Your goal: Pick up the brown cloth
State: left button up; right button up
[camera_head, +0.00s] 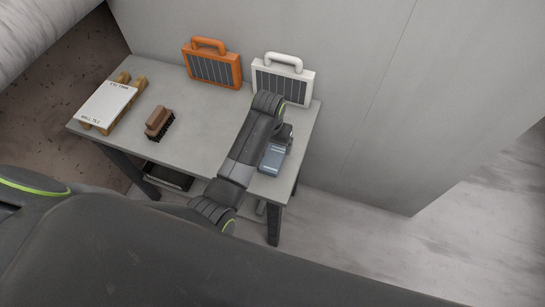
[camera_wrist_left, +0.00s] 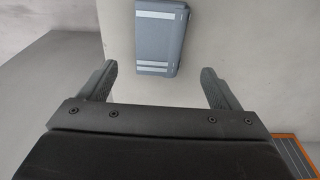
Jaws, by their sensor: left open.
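I see no brown cloth in either view. A blue-grey folded cloth or flat case with two pale stripes (camera_head: 272,158) lies at the right end of the table; it also shows in the left wrist view (camera_wrist_left: 158,38), beyond my fingertips. In the head view my arm hides most of this gripper. My right gripper is not in view.
The grey table (camera_head: 205,135) stands against a wall. An orange case (camera_head: 212,68) and a white case (camera_head: 282,82) stand along its back edge. A white tile box (camera_head: 106,103) on a small wooden pallet (camera_head: 139,83) is at the left. The table's middle is clear.

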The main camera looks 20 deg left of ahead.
aim_at(273, 157)
pick_arm(q)
jog(key=shift+f, duration=0.55)
notch_tip(273, 157, down, 4)
jog(key=shift+s+d+f+p, duration=0.1)
jog(key=shift+f+p, duration=0.05)
jog(key=shift+p, duration=0.45)
jog(key=shift+f, duration=0.55)
jog(key=shift+c, duration=0.3)
jog(key=c, duration=1.1)
jog(key=shift+r+b, duration=0.5)
jog(key=shift+r, duration=4.6)
